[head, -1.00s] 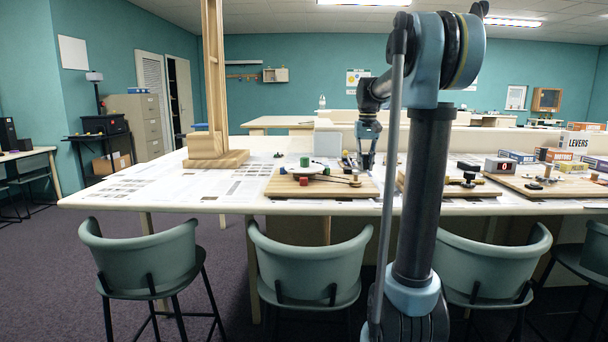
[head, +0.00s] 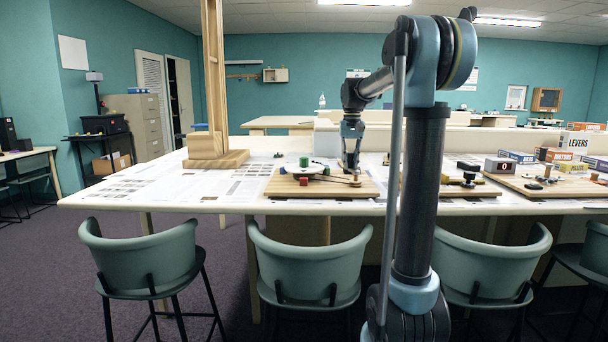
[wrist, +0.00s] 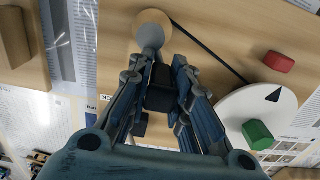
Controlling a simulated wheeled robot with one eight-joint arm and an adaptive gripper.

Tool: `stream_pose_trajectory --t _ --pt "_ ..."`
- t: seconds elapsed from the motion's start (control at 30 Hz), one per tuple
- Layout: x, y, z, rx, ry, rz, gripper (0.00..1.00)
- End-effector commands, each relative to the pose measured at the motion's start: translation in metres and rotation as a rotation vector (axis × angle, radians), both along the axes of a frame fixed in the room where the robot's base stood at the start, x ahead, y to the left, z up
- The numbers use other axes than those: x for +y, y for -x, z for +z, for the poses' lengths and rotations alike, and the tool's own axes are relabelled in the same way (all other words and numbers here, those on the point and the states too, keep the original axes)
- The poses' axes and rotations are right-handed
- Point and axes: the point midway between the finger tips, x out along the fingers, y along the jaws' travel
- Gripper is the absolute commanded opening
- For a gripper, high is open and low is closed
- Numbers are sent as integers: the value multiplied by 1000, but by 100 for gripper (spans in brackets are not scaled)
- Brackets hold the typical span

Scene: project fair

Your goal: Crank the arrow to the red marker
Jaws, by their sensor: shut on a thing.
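A wooden board (head: 275,187) on the table carries a white disc (wrist: 235,110) with a black arrow (wrist: 273,95). A red marker (wrist: 278,61) lies on the board just beyond the disc's edge, on the arrow's side. A green block (wrist: 257,135) is at another part of the disc's edge. A black belt (wrist: 205,46) runs from a round wooden pulley (wrist: 152,18) to the disc. My gripper (wrist: 160,92) is shut on the dark crank handle (wrist: 160,76), beside the pulley. In the head view my gripper (head: 350,170) is at the board's right part.
A tall wooden post on a base (head: 215,158) stands left of the board. Another board (head: 455,190) with a dark knob lies to the right, partly behind my arm. Several boxes are farther right. Chairs (head: 310,265) line the table's front. Printed sheets cover the table.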

Motion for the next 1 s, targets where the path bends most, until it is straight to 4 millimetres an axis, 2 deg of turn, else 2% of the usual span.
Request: stream_pose_trajectory --t 0.03,0.07,0.1,0.23,0.6,1.0 --pt "1 -1 0 -1 -1 1 1" --pt "1 -1 0 -1 -1 1 23" --pt "1 -1 0 -1 -1 1 31" --pt "0 0 0 -1 -1 1 49" --pt "0 0 2 0 -1 1 50" --pt "0 0 27 0 0 1 50"
